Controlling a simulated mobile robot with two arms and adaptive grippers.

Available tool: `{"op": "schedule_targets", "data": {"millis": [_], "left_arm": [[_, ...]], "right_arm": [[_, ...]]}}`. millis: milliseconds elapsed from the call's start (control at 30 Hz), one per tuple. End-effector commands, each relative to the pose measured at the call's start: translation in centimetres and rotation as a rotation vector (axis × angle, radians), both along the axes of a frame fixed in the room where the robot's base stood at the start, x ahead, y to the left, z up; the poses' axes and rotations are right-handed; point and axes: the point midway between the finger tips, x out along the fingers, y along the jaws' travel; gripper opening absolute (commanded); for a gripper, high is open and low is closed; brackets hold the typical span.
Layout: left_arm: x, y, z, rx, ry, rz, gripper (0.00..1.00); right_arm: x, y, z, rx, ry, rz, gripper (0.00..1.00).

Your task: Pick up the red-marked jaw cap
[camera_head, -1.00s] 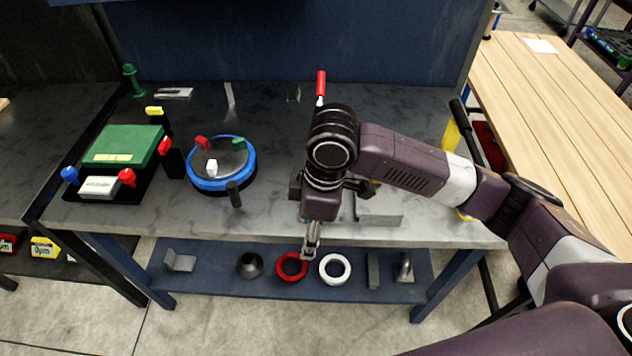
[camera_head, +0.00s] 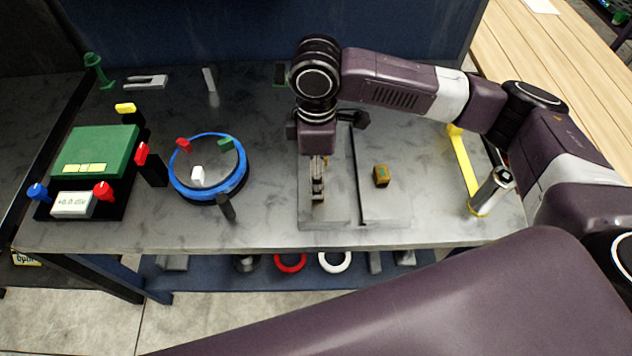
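A small red block (camera_head: 184,145), which looks like the red-marked jaw cap, sits at the upper left of the blue-rimmed round table (camera_head: 240,180). A green block (camera_head: 225,143) and a white block (camera_head: 197,174) sit on the same disc. My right gripper (camera_head: 318,190) points down over the grey plate at the middle of the bench, well to the right of the disc and apart from it. Its slim fingers show nearly edge-on, so their opening cannot be told, and I see nothing clearly held. My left gripper is not in view.
A green box with colored knobs (camera_head: 95,150) stands left of the disc. A brown block (camera_head: 381,176) sits on a grey plate (camera_head: 385,212) right of my gripper. A yellow bar (camera_head: 463,165) lies farther right. Red (camera_head: 290,262) and white (camera_head: 335,262) rings lie on the lower shelf.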

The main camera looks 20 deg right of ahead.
Motion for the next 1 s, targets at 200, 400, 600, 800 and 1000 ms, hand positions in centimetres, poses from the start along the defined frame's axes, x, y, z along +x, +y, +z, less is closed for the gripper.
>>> {"op": "schedule_targets", "data": {"millis": [200,400,600,800,1000], "left_arm": [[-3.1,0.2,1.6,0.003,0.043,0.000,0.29],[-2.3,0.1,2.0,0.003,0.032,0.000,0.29],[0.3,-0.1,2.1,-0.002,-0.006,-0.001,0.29],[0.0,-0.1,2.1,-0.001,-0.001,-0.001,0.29],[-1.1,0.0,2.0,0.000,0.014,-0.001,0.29]], "right_arm": [[0.3,-0.5,-2.7,-0.002,0.003,-0.003,0.51],[0.4,-0.5,-5.0,0.000,-0.001,-0.001,0.51],[0.4,-0.5,-5.3,-0.001,-0.002,0.000,0.51],[0.4,-0.4,-5.2,-0.001,-0.002,0.000,0.33],[0.4,-0.4,-5.2,-0.001,-0.002,0.000,0.11]]}}
